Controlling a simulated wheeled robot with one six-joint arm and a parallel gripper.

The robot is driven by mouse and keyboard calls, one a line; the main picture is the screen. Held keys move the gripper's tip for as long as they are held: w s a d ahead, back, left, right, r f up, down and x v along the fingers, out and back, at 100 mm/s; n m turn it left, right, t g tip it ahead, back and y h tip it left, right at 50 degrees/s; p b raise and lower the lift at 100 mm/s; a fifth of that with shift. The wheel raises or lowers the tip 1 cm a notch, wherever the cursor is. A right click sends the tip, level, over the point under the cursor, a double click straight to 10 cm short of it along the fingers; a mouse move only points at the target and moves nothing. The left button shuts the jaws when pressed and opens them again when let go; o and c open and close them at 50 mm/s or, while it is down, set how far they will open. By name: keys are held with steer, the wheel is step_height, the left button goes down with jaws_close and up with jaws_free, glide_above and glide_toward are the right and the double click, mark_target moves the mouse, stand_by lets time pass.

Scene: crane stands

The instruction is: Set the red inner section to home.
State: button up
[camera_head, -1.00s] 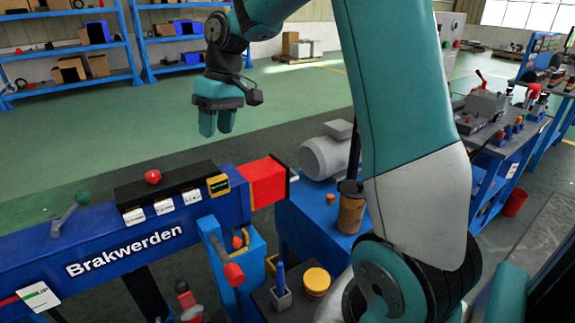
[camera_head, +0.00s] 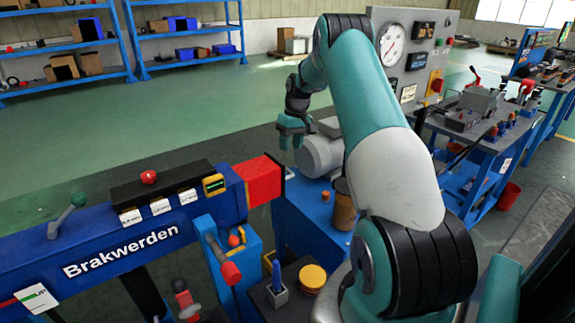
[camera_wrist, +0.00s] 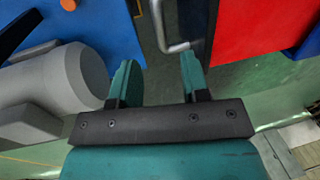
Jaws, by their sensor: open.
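The red inner section (camera_head: 262,180) sticks out of the right end of the blue beam marked "Brakwerden" (camera_head: 190,222). In the wrist view the red section (camera_wrist: 255,35) fills the upper right, to the right of my fingers. My gripper (camera_head: 291,143) is above and behind the grey motor's left side, up and to the right of the red section, and apart from it. In the wrist view my gripper (camera_wrist: 160,78) is open and empty, with a bent metal bar (camera_wrist: 165,30) ahead between the fingertips.
The grey motor (camera_head: 322,155) stands on a blue base (camera_head: 310,215) close to my gripper. A brown can (camera_head: 344,210), a yellow-lidded jar (camera_head: 312,277) and a red-gripped lever (camera_head: 230,272) are nearby. A grey gauge panel (camera_head: 425,50) stands behind my arm. Green floor is free at the left back.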

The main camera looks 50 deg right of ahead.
steer(key=f, duration=0.2)
steer(key=a+f, duration=0.1)
steer(key=f, duration=0.2)
steer(key=f+p, duration=0.1)
steer(key=f, duration=0.1)
steer(key=shift+w+a+f, duration=0.15)
steer(key=shift+a+f, duration=0.05)
steer(key=shift+f, duration=0.15)
jaws_close()
